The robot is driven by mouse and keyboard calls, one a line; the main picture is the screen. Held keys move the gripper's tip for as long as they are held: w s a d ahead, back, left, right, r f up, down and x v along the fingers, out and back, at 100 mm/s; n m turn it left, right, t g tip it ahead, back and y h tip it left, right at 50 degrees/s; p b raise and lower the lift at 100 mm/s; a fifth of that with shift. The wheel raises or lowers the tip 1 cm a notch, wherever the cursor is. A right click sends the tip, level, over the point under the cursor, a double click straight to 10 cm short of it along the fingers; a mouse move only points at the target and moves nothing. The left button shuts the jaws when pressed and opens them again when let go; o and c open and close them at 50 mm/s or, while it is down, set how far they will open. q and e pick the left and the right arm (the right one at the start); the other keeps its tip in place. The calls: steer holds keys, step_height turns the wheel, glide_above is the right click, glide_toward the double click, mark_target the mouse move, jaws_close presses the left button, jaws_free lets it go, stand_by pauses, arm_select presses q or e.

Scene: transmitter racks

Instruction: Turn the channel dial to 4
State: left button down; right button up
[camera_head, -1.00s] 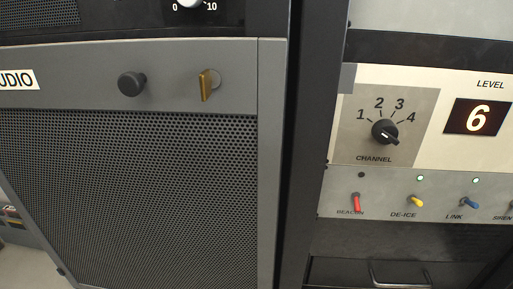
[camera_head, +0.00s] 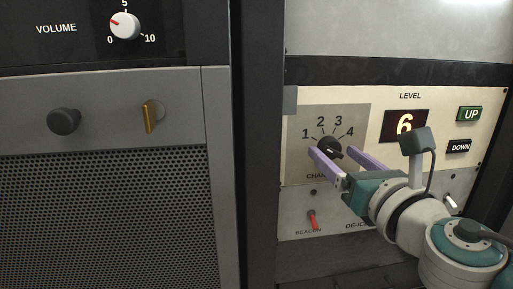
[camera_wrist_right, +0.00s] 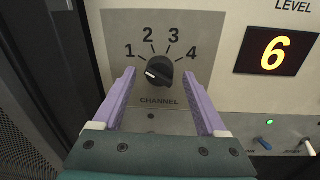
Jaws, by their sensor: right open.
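The channel dial (camera_head: 329,146) is a black knob with a white mark, on a grey plate marked 1 to 4. In the right wrist view the dial (camera_wrist_right: 159,72) has its white mark at the left. In the head view the mark is small and lower down, and I cannot tell which number it points to. My right gripper (camera_head: 333,152) is open, with one purple finger to each side of the dial. In the right wrist view the gripper (camera_wrist_right: 159,76) has the dial between its fingertips, with gaps on both sides. My left gripper is out of view.
A level display (camera_head: 404,125) reads 6, with UP (camera_head: 470,114) and DOWN (camera_head: 459,147) buttons to its right. A red beacon switch (camera_head: 312,219) is below the dial. A dark rack post (camera_head: 259,150) stands left of the panel.

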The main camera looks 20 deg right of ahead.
steer(key=shift+w, duration=0.25)
jaws_close()
stand_by(0.5)
